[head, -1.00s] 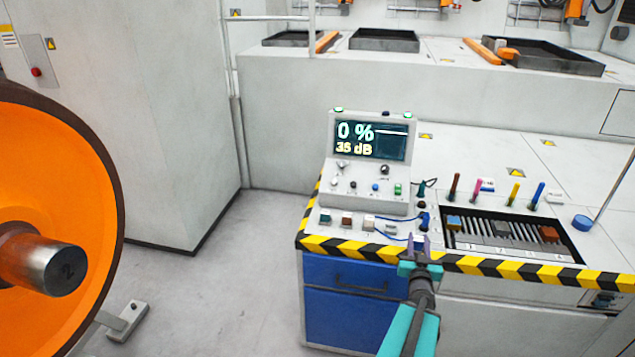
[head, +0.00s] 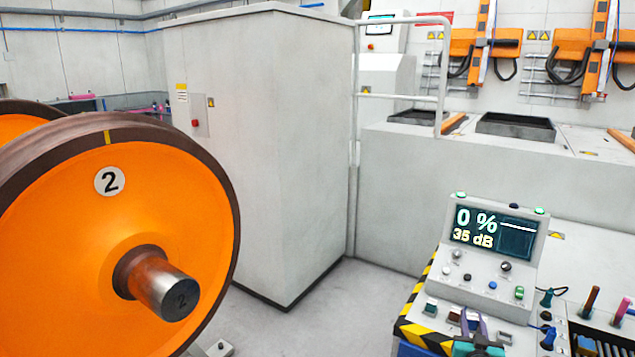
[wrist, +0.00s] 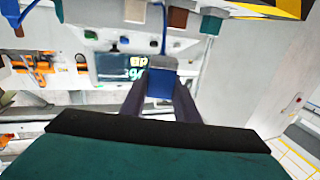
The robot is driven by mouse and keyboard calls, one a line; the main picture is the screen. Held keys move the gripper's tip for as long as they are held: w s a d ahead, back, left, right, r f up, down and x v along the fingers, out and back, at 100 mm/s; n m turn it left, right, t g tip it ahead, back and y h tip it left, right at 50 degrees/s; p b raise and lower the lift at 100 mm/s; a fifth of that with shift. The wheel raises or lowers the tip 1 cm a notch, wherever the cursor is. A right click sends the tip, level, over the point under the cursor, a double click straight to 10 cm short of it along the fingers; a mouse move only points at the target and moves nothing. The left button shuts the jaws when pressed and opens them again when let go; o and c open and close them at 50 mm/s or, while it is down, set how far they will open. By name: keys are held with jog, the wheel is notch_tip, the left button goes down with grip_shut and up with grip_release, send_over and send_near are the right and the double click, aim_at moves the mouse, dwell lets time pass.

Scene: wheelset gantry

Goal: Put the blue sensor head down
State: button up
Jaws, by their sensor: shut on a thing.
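The blue sensor head (wrist: 160,84) sits between my two fingers in the wrist view, with a blue cable running from it. My gripper (wrist: 160,95) is shut on it. In the head view my gripper (head: 471,324) is low in the picture, over the front part of the bench, by the brown block (head: 455,315) and the white block (head: 505,338). A green block (head: 430,309) is to the left of them. I cannot tell how high the sensor head is above the bench top.
The console (head: 490,250) with its lit screen reading "0 %" and "35 dB" stands behind my gripper. Several probes stand at the lower right. A large orange wheel (head: 90,240) fills the left. A tall grey cabinet (head: 255,150) stands behind, with bare floor before it.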

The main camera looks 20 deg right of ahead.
jog(key=w+a+r+n+t+y, duration=0.1)
jog(key=w+a+r+n+y, duration=0.25)
jog(key=w+a, duration=0.5)
jog(key=w+a+r+n+t+y, duration=0.25)
jog(key=w+a+y, duration=0.25)
jog(key=a, duration=0.6)
jog(key=w+a+r+n+y, duration=0.2)
jog(key=w+a+r+y, duration=0.15)
jog(key=w+a, duration=0.5)
jog(key=a+r+n+g+y, duration=0.2)
jog(key=a+n+y, duration=0.4)
jog(key=a, duration=1.1)
jog(key=s+a+f+n+g+y, duration=0.3)
jog(key=s+a+n+g+y, duration=0.1)
jog(key=a, duration=0.5)
jog(key=s+g+y, duration=0.1)
jog(key=s+y, duration=0.1)
jog(key=y, duration=0.1)
jog(key=shift+s+a+f+n+y, duration=0.2)
jog(key=shift+s+n+y, duration=0.1)
jog(key=shift+s+y, duration=0.1)
jog(key=shift+w+a, duration=0.1)
